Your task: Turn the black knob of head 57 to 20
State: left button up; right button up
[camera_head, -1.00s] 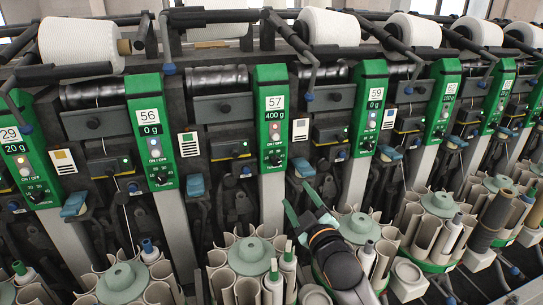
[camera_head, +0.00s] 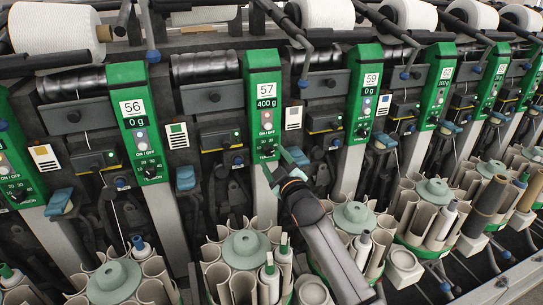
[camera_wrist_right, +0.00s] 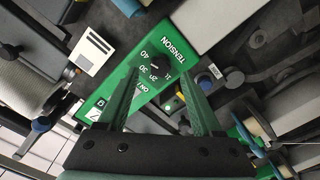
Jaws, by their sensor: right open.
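The green panel of head 57 (camera_head: 262,88) shows "57" and "400 g" in the head view. Its small black knob (camera_head: 267,141) is near the lower end, just above the word TENSION. In the wrist view the knob (camera_wrist_right: 157,65) is small and dark, among the numbers 40, 30, 20 and about 10; its pointer is too small to read. My right gripper (camera_head: 278,162) is open and empty, its green fingertips just below the knob in the head view. In the wrist view the fingers (camera_wrist_right: 160,76) stand apart, either side of the knob, with no contact visible. My left gripper is out of view.
Below stand round bobbin magazines with green-grey hubs (camera_head: 246,243). White yarn cones (camera_head: 55,30) and dark rods run along the top. A blue lever (camera_head: 186,178) juts out at left.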

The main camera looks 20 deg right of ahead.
aim_at(269, 151)
jog(key=shift+w, duration=1.2)
jog(key=shift+c, duration=0.4)
grip_shut()
